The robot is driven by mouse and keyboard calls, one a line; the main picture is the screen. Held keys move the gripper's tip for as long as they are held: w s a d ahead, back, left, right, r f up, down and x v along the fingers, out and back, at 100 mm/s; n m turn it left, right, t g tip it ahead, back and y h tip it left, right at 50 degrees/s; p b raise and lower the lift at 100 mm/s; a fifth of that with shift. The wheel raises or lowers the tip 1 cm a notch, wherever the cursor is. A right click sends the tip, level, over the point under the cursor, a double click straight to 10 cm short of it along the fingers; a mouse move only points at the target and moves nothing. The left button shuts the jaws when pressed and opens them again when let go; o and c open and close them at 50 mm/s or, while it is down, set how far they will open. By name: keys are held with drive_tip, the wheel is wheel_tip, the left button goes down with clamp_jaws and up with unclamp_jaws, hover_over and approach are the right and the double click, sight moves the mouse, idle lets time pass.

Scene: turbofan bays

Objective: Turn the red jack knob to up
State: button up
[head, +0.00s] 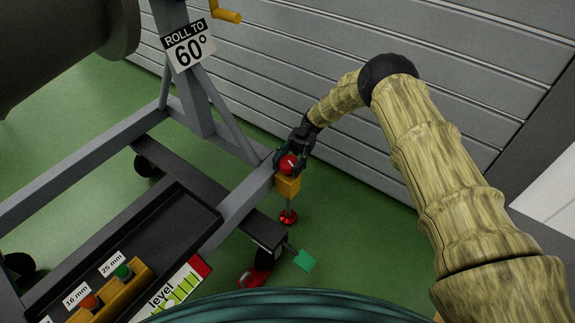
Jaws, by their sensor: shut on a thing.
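The red jack knob (289,164) sits on top of a yellow block (287,185) at the corner of the grey stand frame. My gripper (288,158) is at the knob, with its dark fingers shut on it from above and behind. A small light mark shows on the knob's red face. Below the block, a thin jack rod runs down to a red foot (288,217) near the green floor. I cannot tell whether the foot touches the floor.
The stand's grey beams (90,165) fill the left. A "ROLL TO 60°" sign (188,45), a yellow crank handle (228,16) and a black tray (150,225) are on it. A green tab (304,260) sticks out below. A grey slatted wall (330,60) stands behind.

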sight(288, 161)
idle(0.4)
drive_tip(key=o, duration=1.1)
drive_tip(key=shift+c, duration=0.2)
drive_tip(key=shift+r, duration=0.1)
wheel_tip(288, 161, up, 10)
drive_tip(key=shift+f, duration=0.1)
